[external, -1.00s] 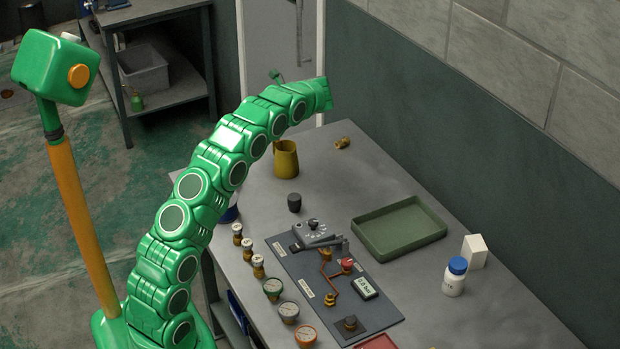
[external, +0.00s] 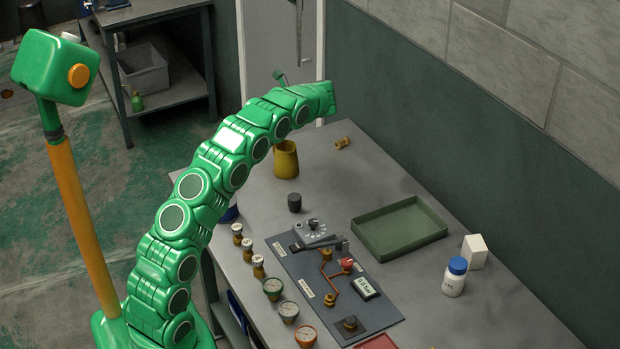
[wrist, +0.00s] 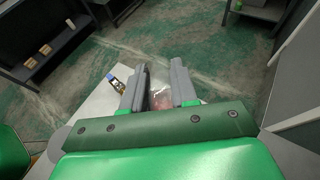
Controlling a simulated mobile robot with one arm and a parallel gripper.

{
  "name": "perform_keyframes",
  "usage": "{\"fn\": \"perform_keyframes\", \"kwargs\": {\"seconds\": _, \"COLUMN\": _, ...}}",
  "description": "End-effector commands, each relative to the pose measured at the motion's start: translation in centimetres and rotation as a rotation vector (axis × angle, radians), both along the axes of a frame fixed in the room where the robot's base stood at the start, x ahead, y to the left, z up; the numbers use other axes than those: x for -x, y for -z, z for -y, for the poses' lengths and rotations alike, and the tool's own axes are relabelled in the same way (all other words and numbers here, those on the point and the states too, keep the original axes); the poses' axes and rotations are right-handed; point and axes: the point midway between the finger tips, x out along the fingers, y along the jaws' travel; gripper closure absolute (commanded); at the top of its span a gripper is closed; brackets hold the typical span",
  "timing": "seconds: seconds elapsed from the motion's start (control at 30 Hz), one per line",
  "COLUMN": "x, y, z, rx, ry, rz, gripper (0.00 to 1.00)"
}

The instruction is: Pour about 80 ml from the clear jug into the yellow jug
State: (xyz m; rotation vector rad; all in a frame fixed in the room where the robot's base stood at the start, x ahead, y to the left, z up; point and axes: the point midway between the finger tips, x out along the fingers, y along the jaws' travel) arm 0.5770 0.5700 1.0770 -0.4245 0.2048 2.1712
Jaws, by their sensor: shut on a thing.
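The yellow jug (external: 286,163) stands on the far left part of the bench, just below my raised arm. In the external view the arm's end hides my gripper's fingers and the clear jug. In the wrist view my gripper (wrist: 160,84) is shut on a see-through, pinkish thing (wrist: 161,99), which looks like the clear jug. Only a small part of it shows between the grey fingers. I cannot tell its tilt or how full it is.
A brass fitting (external: 342,142) lies right of the yellow jug. A black cylinder (external: 294,202), a green tray (external: 398,230), a valve panel (external: 335,285) with gauges, a blue-capped white bottle (external: 454,277) and a white block (external: 474,251) stand nearer. A wall borders the bench on the right.

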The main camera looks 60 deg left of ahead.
Motion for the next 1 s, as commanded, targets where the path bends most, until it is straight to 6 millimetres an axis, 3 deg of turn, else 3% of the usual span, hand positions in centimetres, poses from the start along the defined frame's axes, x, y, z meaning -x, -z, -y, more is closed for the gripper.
{"fn": "perform_keyframes", "kwargs": {"seconds": 1.0, "x": -0.43, "y": -0.50, "z": 0.53, "rx": -0.052, "ry": 0.000, "rz": -0.038, "gripper": 1.00}}
